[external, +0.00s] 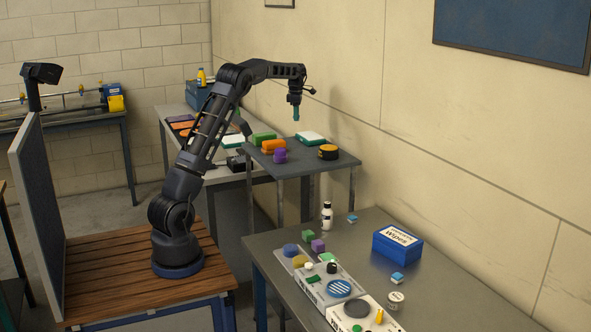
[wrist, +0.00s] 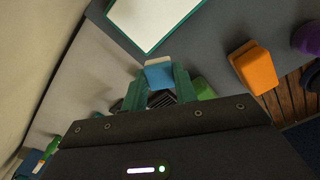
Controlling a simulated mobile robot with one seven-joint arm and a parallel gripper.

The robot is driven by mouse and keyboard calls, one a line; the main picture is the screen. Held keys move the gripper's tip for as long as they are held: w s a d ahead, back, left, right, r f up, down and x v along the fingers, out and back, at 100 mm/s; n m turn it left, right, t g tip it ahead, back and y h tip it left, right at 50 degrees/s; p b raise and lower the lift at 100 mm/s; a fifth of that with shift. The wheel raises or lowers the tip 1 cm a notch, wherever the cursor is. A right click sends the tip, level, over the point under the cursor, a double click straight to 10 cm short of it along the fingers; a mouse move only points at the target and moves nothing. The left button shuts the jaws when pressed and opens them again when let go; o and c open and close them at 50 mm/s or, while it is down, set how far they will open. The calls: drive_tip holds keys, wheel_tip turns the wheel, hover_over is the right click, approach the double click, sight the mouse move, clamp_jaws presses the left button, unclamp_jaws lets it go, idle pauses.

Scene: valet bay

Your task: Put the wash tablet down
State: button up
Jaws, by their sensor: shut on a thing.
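The wash tablet is a small blue block with a pale top edge (wrist: 160,74); in the wrist view it sits between the teal fingertips. My gripper (wrist: 160,82) is shut on it. In the external view my gripper (external: 296,113) points down, raised above the dark grey stand (external: 322,165); the tablet is too small to make out there. Similar small blue-and-white blocks lie on the front metal table, one by the wipes box (external: 397,278) and one farther back (external: 352,218).
On the stand are a white-topped teal box (external: 311,137), an orange block (external: 273,146), a purple mug (external: 280,156) and a yellow-and-black round thing (external: 328,152). Bare surface shows between them and at its front. A blue wipes box (external: 398,246) stands on the front table.

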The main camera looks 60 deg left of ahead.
drive_tip(key=s+a+n, duration=0.2)
drive_tip(key=s+a, duration=0.4)
drive_tip(key=a, duration=0.4)
drive_tip(key=s+a+n, duration=0.1)
drive_tip(key=s+a, duration=0.4)
drive_tip(key=a, duration=0.5)
drive_tip(key=n, duration=0.3)
hover_over(218, 158)
wheel_tip(218, 158, down, 2)
drive_tip(key=f, duration=2.5)
drive_tip(key=shift+w+a, duration=0.2)
drive_tip(key=shift+f, duration=0.1)
drive_tip(key=o, duration=0.9)
drive_tip(key=shift+o, duration=0.2)
wheel_tip(218, 158, up, 12)
